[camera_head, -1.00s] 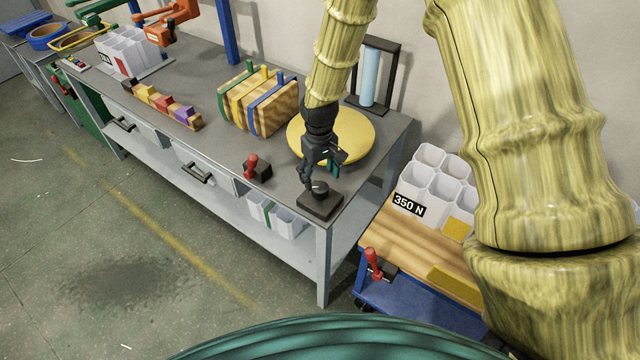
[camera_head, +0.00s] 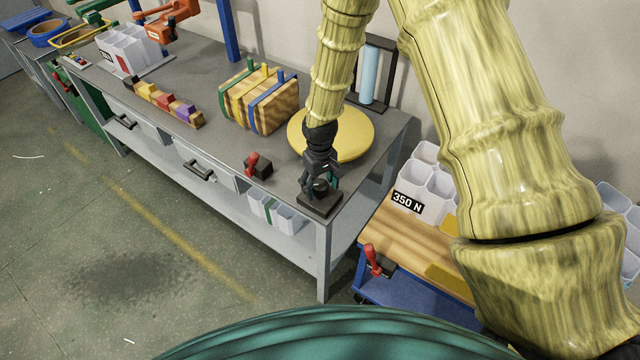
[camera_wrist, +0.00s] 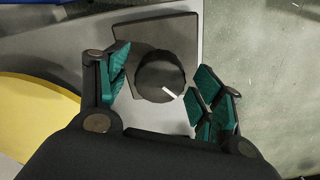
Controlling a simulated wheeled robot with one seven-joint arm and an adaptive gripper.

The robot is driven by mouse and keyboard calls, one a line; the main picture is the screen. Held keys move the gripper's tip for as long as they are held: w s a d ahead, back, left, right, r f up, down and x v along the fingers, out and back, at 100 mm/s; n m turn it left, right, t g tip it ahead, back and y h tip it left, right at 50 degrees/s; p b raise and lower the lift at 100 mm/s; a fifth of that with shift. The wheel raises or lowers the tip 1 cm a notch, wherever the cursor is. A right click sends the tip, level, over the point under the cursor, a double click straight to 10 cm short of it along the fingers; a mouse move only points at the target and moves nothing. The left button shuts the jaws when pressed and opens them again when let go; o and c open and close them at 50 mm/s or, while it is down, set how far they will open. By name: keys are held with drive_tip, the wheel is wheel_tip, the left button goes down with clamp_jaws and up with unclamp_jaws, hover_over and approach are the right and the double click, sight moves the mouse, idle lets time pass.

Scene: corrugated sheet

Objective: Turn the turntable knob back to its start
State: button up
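The yellow round turntable (camera_head: 352,137) lies on the workbench near its right end; part of it also shows at the left of the wrist view (camera_wrist: 35,115). The dark round knob (camera_wrist: 160,75) sits on a square dark base (camera_wrist: 131,38) at the bench's front right corner. A white pointer mark on the knob faces lower right in the wrist view. My gripper (camera_head: 318,186) is over the knob, fingers pointing down. In the wrist view its green-padded fingers (camera_wrist: 160,90) are spread on either side of the knob, with a visible gap on both sides.
A red-handled device (camera_head: 255,164) stands on the bench edge left of the knob. A wooden block with coloured bars (camera_head: 260,100) is behind it. A blue cart (camera_head: 420,300) with white bins (camera_head: 420,180) stands to the right.

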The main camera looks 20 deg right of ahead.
drive_tip(key=c, duration=0.9)
drive_tip(key=shift+n, duration=0.4)
